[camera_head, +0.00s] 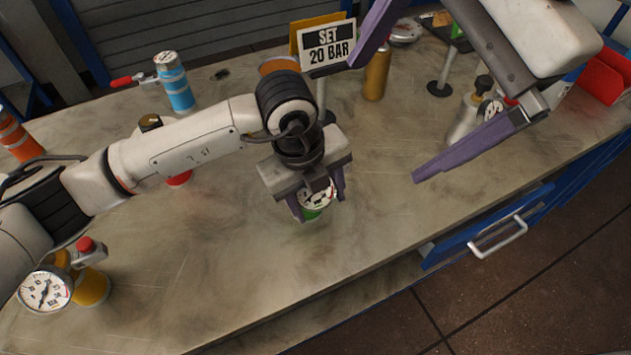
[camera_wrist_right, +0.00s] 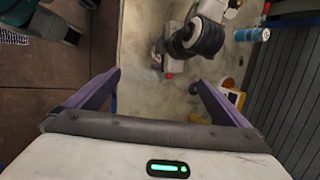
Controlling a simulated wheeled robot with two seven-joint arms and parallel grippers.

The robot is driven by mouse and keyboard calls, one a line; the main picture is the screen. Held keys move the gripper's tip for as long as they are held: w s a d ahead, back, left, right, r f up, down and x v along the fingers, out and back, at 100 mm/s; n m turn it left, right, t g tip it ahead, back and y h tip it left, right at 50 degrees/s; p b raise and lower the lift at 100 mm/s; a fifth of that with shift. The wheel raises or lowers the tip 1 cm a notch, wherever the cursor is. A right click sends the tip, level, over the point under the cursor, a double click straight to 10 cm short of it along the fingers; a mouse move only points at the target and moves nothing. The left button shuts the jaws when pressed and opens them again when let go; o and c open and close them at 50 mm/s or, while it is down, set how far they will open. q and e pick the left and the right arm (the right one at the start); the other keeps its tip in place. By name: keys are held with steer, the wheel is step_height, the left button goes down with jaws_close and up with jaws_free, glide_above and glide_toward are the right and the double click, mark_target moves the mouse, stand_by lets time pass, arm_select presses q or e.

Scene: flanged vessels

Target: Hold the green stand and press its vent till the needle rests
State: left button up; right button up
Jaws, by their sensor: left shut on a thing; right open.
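The green stand (camera_head: 311,214) is on the table near the middle of the head view, with a white dial (camera_head: 319,197) above its green part. My left gripper (camera_head: 319,209) is shut on it from above, one finger on each side. The fingers and palm hide much of it; its vent cannot be made out and the needle is too small to read. My right gripper (camera_head: 384,120) is open and empty, above the table to the right of the stand. Its spread purple fingers also show in the right wrist view (camera_wrist_right: 157,77).
A "SET 20 BAR" sign (camera_head: 327,47) stands behind my left gripper. A gold cylinder (camera_head: 377,76) and a silver vessel (camera_head: 465,118) stand right. A yellow vessel (camera_head: 92,287) with a large gauge is front left; a blue cylinder (camera_head: 176,88) is behind. The table right of the stand is clear.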

steer(key=shift+d+r, duration=0.1)
steer(key=shift+r, duration=0.1)
jaws_close()
stand_by(0.5)
stand_by(1.1)
